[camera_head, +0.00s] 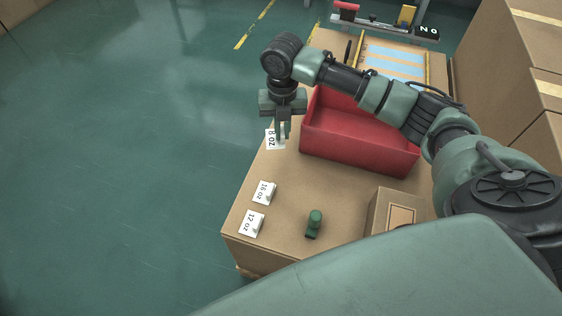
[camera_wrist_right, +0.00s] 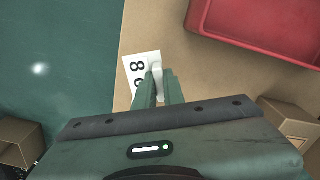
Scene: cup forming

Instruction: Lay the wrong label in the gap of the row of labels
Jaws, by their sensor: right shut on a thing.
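A white label reading "8 oz" (camera_head: 270,141) is at the left edge of the cardboard-topped table, and it also shows in the wrist view (camera_wrist_right: 136,66). My right gripper (camera_head: 283,134) points down and is shut on this label's pale upright tab, seen between the fingers in the wrist view (camera_wrist_right: 158,84). I cannot tell whether the label touches the table. A "16 oz" label (camera_head: 262,190) and a "12 oz" label (camera_head: 250,222) lie nearer along the same edge, each with a small tab. Bare table lies between "8 oz" and "16 oz". My left gripper is not in view.
A red open bin (camera_head: 360,150) stands right of my gripper and below my right arm. A small green knobbed object (camera_head: 314,222) stands near the front. A cardboard box (camera_head: 381,214) is to its right. The floor (camera_head: 120,150) is open on the left.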

